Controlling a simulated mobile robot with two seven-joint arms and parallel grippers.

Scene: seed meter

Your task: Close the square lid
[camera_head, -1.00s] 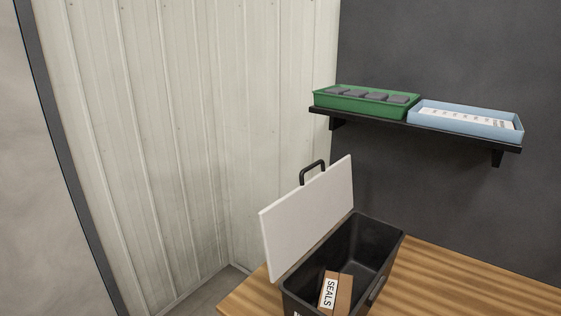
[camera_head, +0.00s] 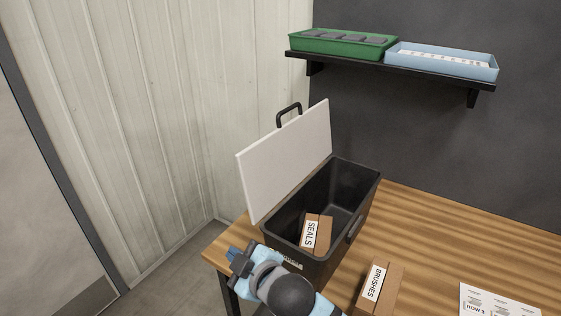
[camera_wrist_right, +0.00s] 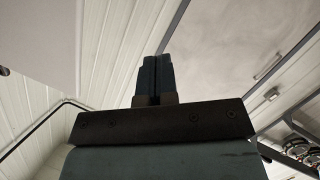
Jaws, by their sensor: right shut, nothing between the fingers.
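Inside the bin is a brown box labelled SEALS (camera_head: 314,232). My right gripper (camera_head: 234,254) is shut and empty, near the bin's front left corner and below the lid in the picture. In the right wrist view its fingers (camera_wrist_right: 160,76) are together, and a pale panel, perhaps the lid (camera_wrist_right: 75,40), shows at upper left. My left gripper is not in view.
The bin stands on a wooden table (camera_head: 430,225). A box labelled BRUSHES (camera_head: 378,289) and a paper sheet (camera_head: 497,301) lie to its right. A wall shelf (camera_head: 400,70) with a green tray (camera_head: 342,45) and a blue tray (camera_head: 440,62) is behind. Ribbed wall panels rise at left.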

